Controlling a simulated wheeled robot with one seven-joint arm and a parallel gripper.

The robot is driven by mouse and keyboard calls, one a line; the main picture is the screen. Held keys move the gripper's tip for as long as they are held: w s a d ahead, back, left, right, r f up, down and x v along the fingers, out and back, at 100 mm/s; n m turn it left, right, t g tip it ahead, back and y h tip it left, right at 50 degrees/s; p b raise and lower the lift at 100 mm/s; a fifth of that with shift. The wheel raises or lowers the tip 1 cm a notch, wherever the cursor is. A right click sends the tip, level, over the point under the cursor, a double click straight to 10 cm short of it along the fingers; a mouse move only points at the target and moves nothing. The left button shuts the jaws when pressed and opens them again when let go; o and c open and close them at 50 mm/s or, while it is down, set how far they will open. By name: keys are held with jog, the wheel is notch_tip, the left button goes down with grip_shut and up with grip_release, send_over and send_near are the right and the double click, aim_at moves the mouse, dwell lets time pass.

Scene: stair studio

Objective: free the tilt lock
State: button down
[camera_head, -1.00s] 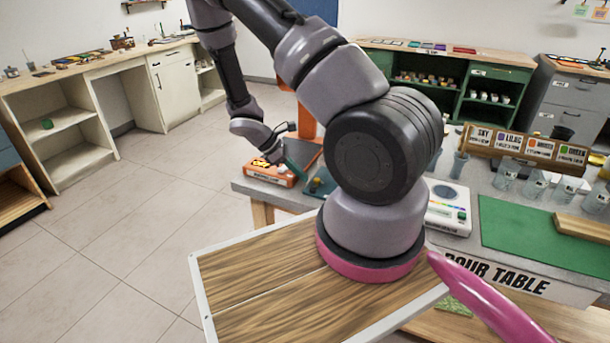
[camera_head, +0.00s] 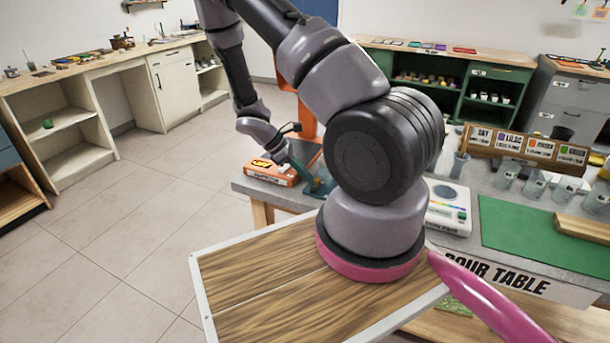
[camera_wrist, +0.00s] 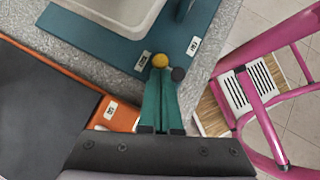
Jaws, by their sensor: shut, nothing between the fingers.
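In the wrist view my gripper (camera_wrist: 160,85) points at a teal base plate (camera_wrist: 90,45) with its teal fingers together and nothing between them. A yellow round knob (camera_wrist: 160,60) is right at the fingertips, and a dark knob (camera_wrist: 178,74) is just to their right. I cannot tell whether the fingers touch either knob, or which one is the tilt lock. Two small white labels (camera_wrist: 193,45) on the plate are too small to read. A pale tray (camera_wrist: 115,10) sits on the plate. In the head view my gripper (camera_head: 309,184) is low at the teal plate, partly behind my arm.
An orange box (camera_head: 270,172) stands left of the plate at the table's edge. A scale-like white device (camera_head: 448,210), a green mat (camera_head: 530,235) and several glasses occupy the table farther right. Open floor (camera_head: 140,220) lies to the left.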

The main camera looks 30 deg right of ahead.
jog(key=shift+d+m+g+y, duration=0.3)
jog(key=shift+m+g, duration=0.1)
jog(key=shift+m, duration=0.4)
jog(key=m+g+y, duration=0.1)
jog(key=d+m, duration=0.1)
jog(key=m, duration=0.1)
jog(key=shift+m+g+y, duration=0.3)
jog(key=shift+g+y, duration=0.1)
jog(key=shift+d, duration=0.1)
jog(key=shift+s+d, duration=0.1)
jog(key=shift+d, duration=0.05)
jog(key=shift+s+d, duration=0.1)
jog(key=shift+d, duration=0.15)
jog(key=shift+a, duration=0.1)
dwell(0.4)
jog(key=shift+s+a, duration=0.25)
jog(key=shift+a, duration=0.45)
